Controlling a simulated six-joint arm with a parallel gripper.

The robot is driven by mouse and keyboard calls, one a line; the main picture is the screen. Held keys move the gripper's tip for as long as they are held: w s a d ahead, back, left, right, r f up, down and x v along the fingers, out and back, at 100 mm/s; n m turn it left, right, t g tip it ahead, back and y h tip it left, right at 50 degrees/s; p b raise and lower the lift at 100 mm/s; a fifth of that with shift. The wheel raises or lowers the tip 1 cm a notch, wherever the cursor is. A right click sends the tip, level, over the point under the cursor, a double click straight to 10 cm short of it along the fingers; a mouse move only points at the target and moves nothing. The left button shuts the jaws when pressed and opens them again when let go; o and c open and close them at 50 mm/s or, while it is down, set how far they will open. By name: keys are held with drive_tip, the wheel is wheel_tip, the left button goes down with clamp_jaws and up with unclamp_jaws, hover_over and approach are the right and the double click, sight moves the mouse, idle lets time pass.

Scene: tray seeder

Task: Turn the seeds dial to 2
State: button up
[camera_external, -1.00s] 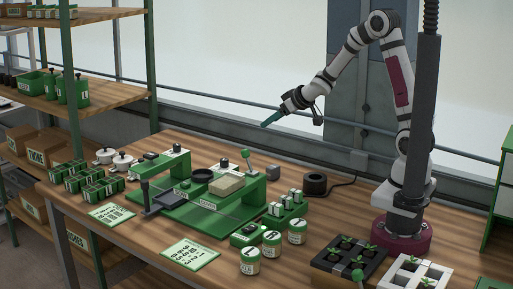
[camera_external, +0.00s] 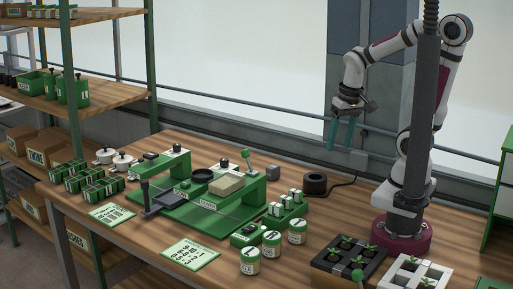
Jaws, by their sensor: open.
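The green tray seeder (camera_external: 210,222) stands on the wooden table. A dark knob (camera_external: 176,148) tops its left raised part, and another dark knob (camera_external: 223,163) sits on the bridge near its middle. I cannot tell which is the seeds dial, and their settings are too small to read. My gripper (camera_external: 340,150) is open and empty, its teal fingers pointing down. It hangs above the back of the table, to the right of the seeder and well clear of both knobs.
A lever with a green knob (camera_external: 244,154) rises from the seeder. Several green-labelled jars (camera_external: 272,244) stand in front of it. A black seedling tray (camera_external: 335,262) is at the front right. Green boxes (camera_external: 95,185) stand at left.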

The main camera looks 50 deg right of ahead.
drive_tip(key=shift+g+y, duration=0.4)
drive_tip(key=shift+g, duration=0.1)
drive_tip(key=s+a, duration=0.1)
drive_tip(key=s, duration=0.1)
drive_tip(key=s+a, duration=0.1)
drive_tip(key=shift+s+r, duration=0.1)
drive_tip(key=shift+s, duration=0.3)
drive_tip(key=m+t+y, duration=0.7)
drive_tip(key=m+y, duration=0.4)
drive_tip(key=m, duration=0.9)
approach(225, 158)
drive_tip(key=x, duration=0.9)
drive_tip(key=shift+w+a, duration=0.1)
drive_tip(key=shift+a, duration=0.25)
drive_tip(key=shift+w+a+f, duration=0.2)
drive_tip(key=shift+a+f, duration=0.05)
drive_tip(key=shift+a, duration=0.05)
